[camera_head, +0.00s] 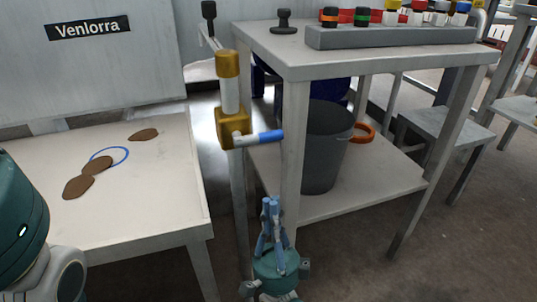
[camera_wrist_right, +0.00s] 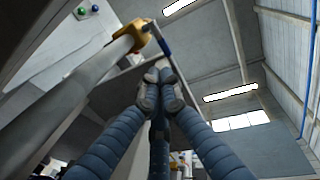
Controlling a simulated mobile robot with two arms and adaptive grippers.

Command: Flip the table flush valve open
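The valve (camera_head: 233,127) has a brass body on a pale vertical pipe beside the table's front left leg. Its blue-tipped handle (camera_head: 265,137) sticks out sideways to the right. My right gripper (camera_head: 270,203) is below the handle, pointing up, apart from it. Its blue fingers are drawn together with nothing visible between them. In the right wrist view the fingertips (camera_wrist_right: 160,80) meet, with the brass valve (camera_wrist_right: 138,37) and the blue handle (camera_wrist_right: 160,40) beyond, above them. My left gripper is out of view; only part of my left arm shows at the left edge.
The tall table (camera_head: 365,62) carries a grey rack (camera_head: 390,37) of coloured-cap items and a dark knob-like piece (camera_head: 284,22). A grey bucket (camera_head: 323,150) stands on its lower shelf (camera_head: 395,181). A low table (camera_head: 140,205) at left holds brown flat pieces and a blue ring (camera_head: 121,153).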

